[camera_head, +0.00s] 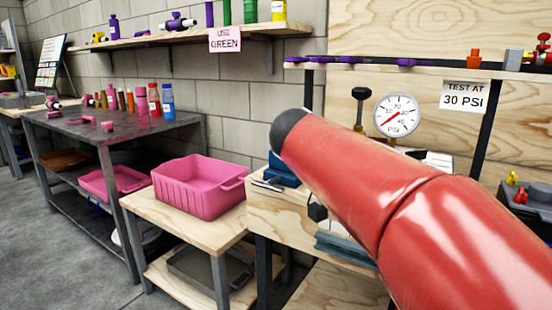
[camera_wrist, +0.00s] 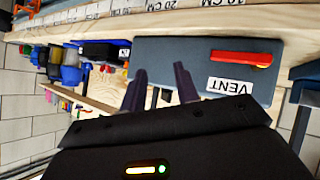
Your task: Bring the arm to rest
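My gripper (camera_wrist: 160,70) shows in the wrist view, with two dark fingers standing apart and nothing visible between them. Beyond the fingers is a grey panel (camera_wrist: 185,58) with a red lever (camera_wrist: 240,58) and a VENT label (camera_wrist: 229,86) that reads upside down. I cannot tell whether the fingers touch the panel. In the head view a large red link, which I take to be my arm, crosses the right foreground and hides part of the bench; my gripper is not seen there.
A pressure gauge (camera_head: 397,115) stands behind the arm, left of a TEST AT 30 PSI sign (camera_head: 465,96). A pink bin (camera_head: 199,188) sits on a wooden stand. Several bottles stand on the dark table (camera_head: 84,137). A shelf (camera_head: 190,39) runs above. Grey floor (camera_head: 60,270) is open at lower left.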

